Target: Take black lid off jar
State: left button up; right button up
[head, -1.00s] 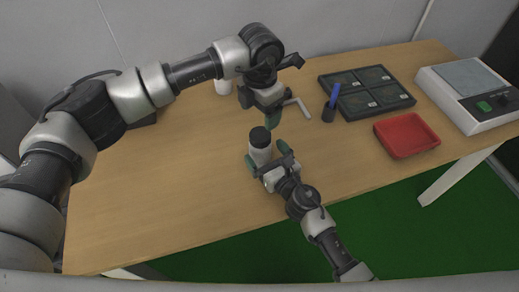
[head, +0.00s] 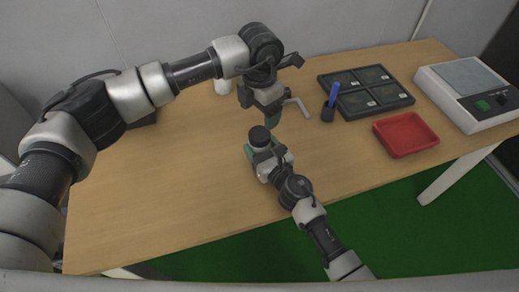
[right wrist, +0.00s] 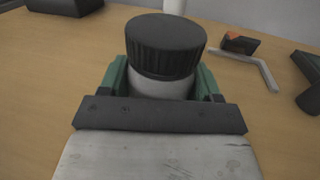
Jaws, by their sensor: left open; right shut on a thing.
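The white jar (right wrist: 162,87) stands upright on the table, with its ribbed black lid (head: 260,136) on top. The lid also shows large in the right wrist view (right wrist: 165,45). My right gripper (head: 259,152) is shut on the jar's body, with green finger pads on both sides below the lid. Most of the jar's body is hidden in the head view. My left gripper (head: 273,120) is open and empty, pointing down, just behind and to the right of the lid, apart from it.
A black cup (head: 327,114) with a blue pen, a divided black tray (head: 375,110), a red tray (head: 406,134) and a scale (head: 470,92) stand to the right. A white object (head: 222,87) stands behind.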

aim_at(260, 133)
jog(key=c, duration=0.4)
pick_arm(q)
jog(key=shift+m, duration=0.3)
pick_arm(e)
grip_shut()
pick_arm(q)
jog(key=m, duration=0.6)
jog(key=shift+m, duration=0.4)
jog(key=m, duration=1.2)
jog(key=shift+m, duration=0.4)
jog(key=m, duration=1)
jog(key=shift+m, duration=0.4)
jog(key=shift+f, duration=0.6)
notch_tip(260, 133, down, 7)
jog(key=shift+r, duration=0.1)
